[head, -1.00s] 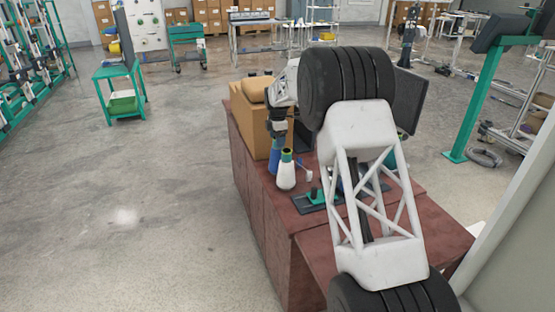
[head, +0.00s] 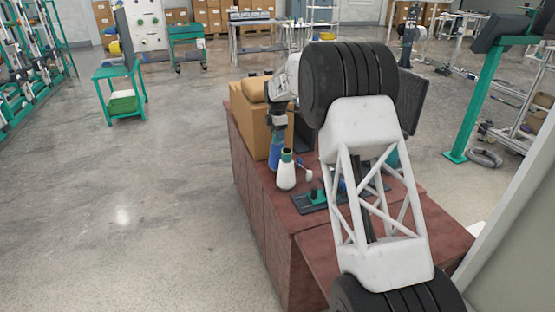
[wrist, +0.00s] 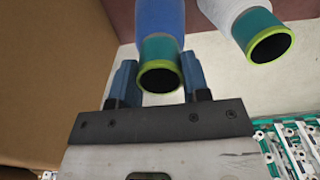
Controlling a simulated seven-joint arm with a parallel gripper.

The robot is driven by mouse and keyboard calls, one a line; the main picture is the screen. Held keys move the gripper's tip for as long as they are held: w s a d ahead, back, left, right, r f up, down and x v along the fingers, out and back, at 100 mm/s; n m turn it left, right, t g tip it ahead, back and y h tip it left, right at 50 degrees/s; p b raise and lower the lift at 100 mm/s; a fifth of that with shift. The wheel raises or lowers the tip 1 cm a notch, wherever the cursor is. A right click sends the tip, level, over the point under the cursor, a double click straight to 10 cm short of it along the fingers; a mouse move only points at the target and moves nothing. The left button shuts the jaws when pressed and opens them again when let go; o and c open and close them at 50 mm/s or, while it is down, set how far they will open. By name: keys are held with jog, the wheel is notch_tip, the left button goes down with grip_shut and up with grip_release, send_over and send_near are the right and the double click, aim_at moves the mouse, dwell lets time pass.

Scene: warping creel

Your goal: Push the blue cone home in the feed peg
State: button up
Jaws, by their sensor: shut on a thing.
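The blue cone (wrist: 160,22) has a teal end with a lime-green rim and sits between the fingers of my gripper (wrist: 155,88) in the wrist view. My gripper is shut on that teal end. In the head view the blue cone (head: 274,157) is below my gripper (head: 276,138), beside the cardboard box. I cannot tell whether its base touches the table. I cannot make out the feed peg clearly.
A tan cardboard box (head: 252,118) stands close on the left of my gripper. A dark base with a green fixture (head: 316,197) lies on the red-brown table (head: 262,215), partly hidden by my arm. A dark screen (head: 412,102) stands behind my arm.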

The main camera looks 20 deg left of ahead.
jog(key=shift+r, duration=0.4)
jog(key=shift+r, duration=1.85)
jog(key=shift+d, duration=0.1)
jog(key=w+d+r+m, duration=0.2)
jog(key=w+d+r, duration=0.1)
jog(key=d, duration=1.1)
jog(key=w+d+r+m, duration=0.2)
jog(key=d+r, duration=0.4)
jog(key=d, duration=0.7)
jog(key=w+d+r+m, duration=0.2)
jog(key=w+d+r, duration=0.2)
jog(key=d, duration=1)
jog(key=shift+d+r, duration=0.3)
jog(key=shift+r, duration=0.4)
jog(key=shift+w, duration=0.1)
jog(key=shift+f, duration=0.15)
